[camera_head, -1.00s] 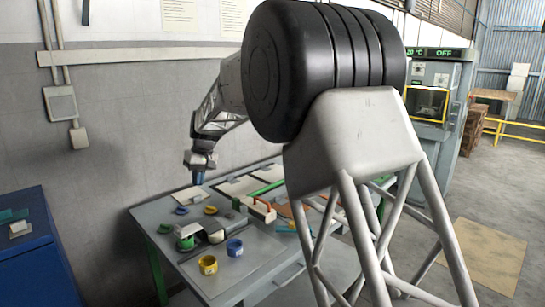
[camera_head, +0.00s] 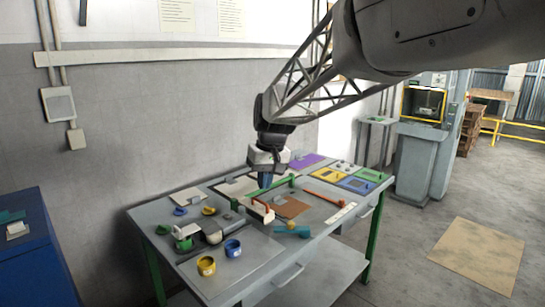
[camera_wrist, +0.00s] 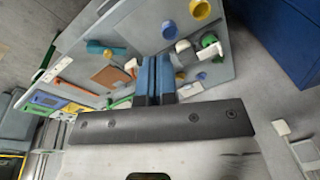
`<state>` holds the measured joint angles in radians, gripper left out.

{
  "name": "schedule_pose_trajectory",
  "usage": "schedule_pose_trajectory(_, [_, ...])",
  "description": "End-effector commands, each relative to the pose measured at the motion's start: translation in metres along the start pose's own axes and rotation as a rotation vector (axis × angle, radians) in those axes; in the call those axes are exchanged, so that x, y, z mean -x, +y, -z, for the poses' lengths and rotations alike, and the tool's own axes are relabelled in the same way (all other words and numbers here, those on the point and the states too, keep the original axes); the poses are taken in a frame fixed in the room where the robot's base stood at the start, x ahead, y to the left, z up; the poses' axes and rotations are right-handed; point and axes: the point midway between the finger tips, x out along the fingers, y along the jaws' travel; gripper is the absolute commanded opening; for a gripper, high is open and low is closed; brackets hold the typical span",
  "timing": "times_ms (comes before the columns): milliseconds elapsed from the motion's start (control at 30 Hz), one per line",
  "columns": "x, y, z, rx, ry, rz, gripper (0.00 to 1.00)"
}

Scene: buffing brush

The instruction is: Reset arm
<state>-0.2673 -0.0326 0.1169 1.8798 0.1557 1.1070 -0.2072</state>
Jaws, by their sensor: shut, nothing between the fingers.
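My gripper (camera_head: 265,181) hangs above the middle of the workbench, pointing down, in the head view. Its two blue fingers (camera_wrist: 155,78) are shut together and empty in the wrist view. A block with an orange handle (camera_head: 258,208) lies on the bench close to the fingers in the head view; I cannot tell the exact gap. A grey machine with a green part (camera_head: 187,238) is at the bench's left side. It also shows in the wrist view right of the fingers, near a green round part (camera_wrist: 209,41).
The grey workbench (camera_head: 238,276) holds yellow (camera_head: 206,265) and blue (camera_head: 233,248) cups, a teal tool (camera_head: 291,230), a brown sheet and coloured trays. A blue cabinet (camera_head: 40,260) stands at left. The wall is behind, and open floor with a tan mat (camera_head: 478,257) is at right.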

Motion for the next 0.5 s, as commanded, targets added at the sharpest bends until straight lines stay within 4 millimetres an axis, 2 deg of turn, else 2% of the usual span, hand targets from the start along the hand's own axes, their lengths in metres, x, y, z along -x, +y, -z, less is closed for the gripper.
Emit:
schedule_pose_trajectory(33, [0.005, 0.005, -0.015, -0.013, 0.008, -0.007, 0.0])
schedule_pose_trajectory(500, [0.018, 0.039, -0.141, -0.141, 0.056, -0.068, 0.0])
